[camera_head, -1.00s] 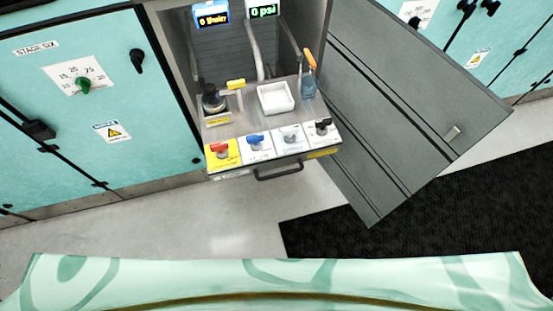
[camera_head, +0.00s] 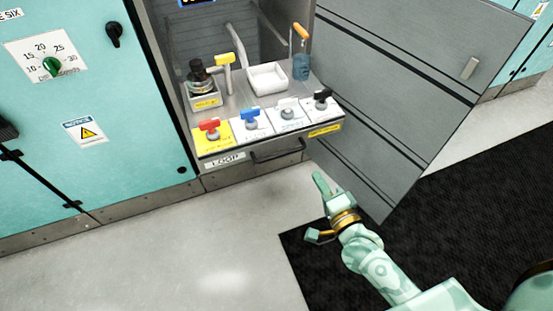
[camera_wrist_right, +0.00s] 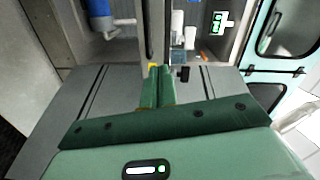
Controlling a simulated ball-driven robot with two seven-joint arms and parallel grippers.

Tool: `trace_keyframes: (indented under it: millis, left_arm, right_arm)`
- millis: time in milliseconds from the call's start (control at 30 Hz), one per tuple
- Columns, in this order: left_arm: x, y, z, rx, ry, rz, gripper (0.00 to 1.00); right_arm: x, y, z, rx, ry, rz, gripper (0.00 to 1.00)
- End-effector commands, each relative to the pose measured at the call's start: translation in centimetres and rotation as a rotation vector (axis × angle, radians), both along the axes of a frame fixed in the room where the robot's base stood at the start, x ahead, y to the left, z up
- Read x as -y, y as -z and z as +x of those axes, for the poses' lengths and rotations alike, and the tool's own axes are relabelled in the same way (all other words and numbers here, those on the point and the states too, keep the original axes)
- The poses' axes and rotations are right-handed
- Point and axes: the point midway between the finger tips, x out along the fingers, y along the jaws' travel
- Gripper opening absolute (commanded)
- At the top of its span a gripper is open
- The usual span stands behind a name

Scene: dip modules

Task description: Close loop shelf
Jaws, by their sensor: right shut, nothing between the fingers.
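The loop shelf (camera_head: 232,108) is pulled out of the open cabinet, with a "LOOP" label (camera_head: 224,162) and a dark bar handle (camera_head: 280,152) on its front. On it are red (camera_head: 210,127), blue (camera_head: 250,119), white (camera_head: 290,106) and black (camera_head: 322,97) valve handles. My right gripper (camera_head: 320,182) is shut and empty, below and right of the handle in the head view, apart from it. Its shut green fingers (camera_wrist_right: 160,75) show in the right wrist view. My left gripper is not in view.
The grey cabinet door (camera_head: 420,80) stands open on the right, close to my right arm. A white tray (camera_head: 267,79), a dark-capped bottle (camera_head: 200,78) and a blue bottle (camera_head: 301,66) stand on the shelf. The floor in front is clear, with a black mat (camera_head: 470,190).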

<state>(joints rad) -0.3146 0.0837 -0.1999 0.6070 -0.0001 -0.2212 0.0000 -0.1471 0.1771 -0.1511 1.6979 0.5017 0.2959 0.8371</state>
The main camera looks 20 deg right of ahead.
Motion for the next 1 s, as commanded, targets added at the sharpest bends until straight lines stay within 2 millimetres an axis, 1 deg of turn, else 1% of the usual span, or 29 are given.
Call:
trace_keyframes:
  millis: [33,67,133,233,333,400,533,567,633,800,900,1000]
  left_arm:
    - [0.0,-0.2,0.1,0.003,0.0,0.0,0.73]
    - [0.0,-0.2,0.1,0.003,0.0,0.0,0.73]
    - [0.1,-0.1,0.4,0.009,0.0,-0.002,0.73]
    - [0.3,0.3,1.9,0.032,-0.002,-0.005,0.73]
    - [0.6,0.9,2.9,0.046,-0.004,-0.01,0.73]
    - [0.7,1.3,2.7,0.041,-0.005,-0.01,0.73]
    - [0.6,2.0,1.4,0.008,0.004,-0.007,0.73]
    - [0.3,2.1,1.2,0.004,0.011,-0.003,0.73]
    - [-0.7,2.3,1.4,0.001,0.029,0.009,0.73]
    - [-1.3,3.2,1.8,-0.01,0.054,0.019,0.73]
    - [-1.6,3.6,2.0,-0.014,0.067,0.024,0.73]
    - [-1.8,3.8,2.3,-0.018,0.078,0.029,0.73]
  right_arm:
    - [0.2,-1.4,0.2,0.031,0.015,0.081,0.0]
    - [0.3,-1.6,0.2,0.039,0.023,0.125,0.0]
    - [0.5,-1.7,0.2,0.046,0.033,0.188,0.0]
    - [0.5,-1.6,0.7,0.046,0.035,0.22,0.0]
    - [0.5,-1.5,1.8,0.045,0.036,0.221,0.0]
    - [0.4,-1.4,3.0,0.045,0.036,0.22,0.0]
    - [0.3,-1.2,5.8,0.043,0.035,0.219,0.0]
    - [0.3,-1.2,6.5,0.043,0.035,0.218,0.0]
    - [0.2,-1.1,8.0,0.041,0.036,0.219,0.0]
    - [0.1,-1.1,11.2,0.04,0.035,0.216,0.0]
    - [0.0,-1.1,12.6,0.038,0.035,0.214,0.0]
    - [0.0,-1.2,13.5,0.039,0.035,0.214,0.0]
